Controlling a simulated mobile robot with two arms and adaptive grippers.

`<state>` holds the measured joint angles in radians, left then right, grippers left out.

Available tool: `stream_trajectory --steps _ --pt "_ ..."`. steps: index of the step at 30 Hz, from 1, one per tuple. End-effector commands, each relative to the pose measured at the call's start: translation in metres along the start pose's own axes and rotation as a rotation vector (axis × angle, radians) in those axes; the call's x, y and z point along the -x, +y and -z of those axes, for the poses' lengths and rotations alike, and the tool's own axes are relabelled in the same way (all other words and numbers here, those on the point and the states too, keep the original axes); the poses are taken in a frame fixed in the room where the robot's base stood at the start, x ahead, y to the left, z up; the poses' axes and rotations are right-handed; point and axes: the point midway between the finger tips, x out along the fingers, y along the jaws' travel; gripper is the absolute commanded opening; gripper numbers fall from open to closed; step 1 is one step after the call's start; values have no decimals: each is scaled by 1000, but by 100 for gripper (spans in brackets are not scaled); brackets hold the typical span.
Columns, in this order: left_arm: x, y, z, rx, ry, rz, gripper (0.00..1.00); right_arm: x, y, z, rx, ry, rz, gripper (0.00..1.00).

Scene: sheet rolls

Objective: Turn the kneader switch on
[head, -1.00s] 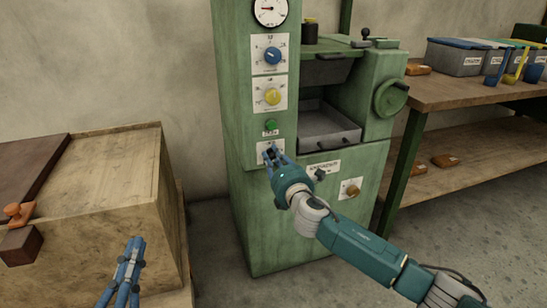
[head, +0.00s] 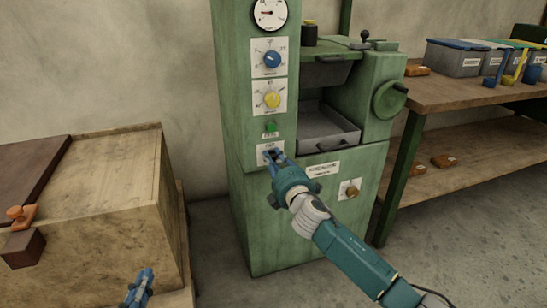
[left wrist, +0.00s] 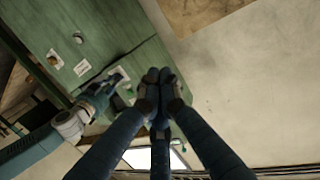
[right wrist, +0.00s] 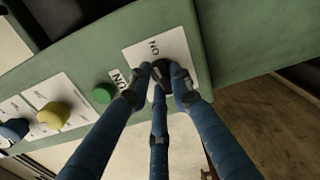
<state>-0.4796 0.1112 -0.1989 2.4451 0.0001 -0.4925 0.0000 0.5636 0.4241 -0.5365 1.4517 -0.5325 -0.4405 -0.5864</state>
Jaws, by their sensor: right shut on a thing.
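The green kneader (head: 240,220) stands in the middle of the head view. A small white plate (right wrist: 180,50) marked "ON" is on its front, below a green button (head: 270,127). My right gripper (head: 270,155) is at this plate. In the right wrist view its fingers are closed around a small dark switch (right wrist: 160,70), which they mostly hide. I cannot tell its exact position. My left gripper (head: 146,272) is away from the kneader, low beside the wooden cabinet. Its fingertips (left wrist: 159,76) are together with nothing seen between them.
Above the button are a yellow knob (head: 272,99), a blue knob (head: 272,59) and a gauge (head: 270,13). A brown knob (head: 352,191) is low on the right. A wooden cabinet (head: 110,220) stands left. A workbench (head: 450,95) with bins stands right.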

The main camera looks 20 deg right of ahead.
Motion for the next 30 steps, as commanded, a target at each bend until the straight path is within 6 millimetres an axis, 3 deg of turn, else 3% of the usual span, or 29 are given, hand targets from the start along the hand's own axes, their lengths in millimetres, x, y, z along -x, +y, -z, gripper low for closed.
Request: stream_trajectory --steps 9,23,24,26,30 --pt "3 -3 -20 -1 -90 6 0 0 -2 0 -110 0 4 0" --pt "4 -3 -23 -1 -102 7 0 0 -2 -1 -123 -1 4 0" --pt "4 -3 -23 -2 -102 7 0 0 -2 -1 -123 -1 4 26" --pt "4 -4 -23 -2 -102 7 0 0 -2 -1 -123 -1 3 38" --pt "4 -4 -23 -1 -101 7 0 0 -1 -1 -123 0 2 40"
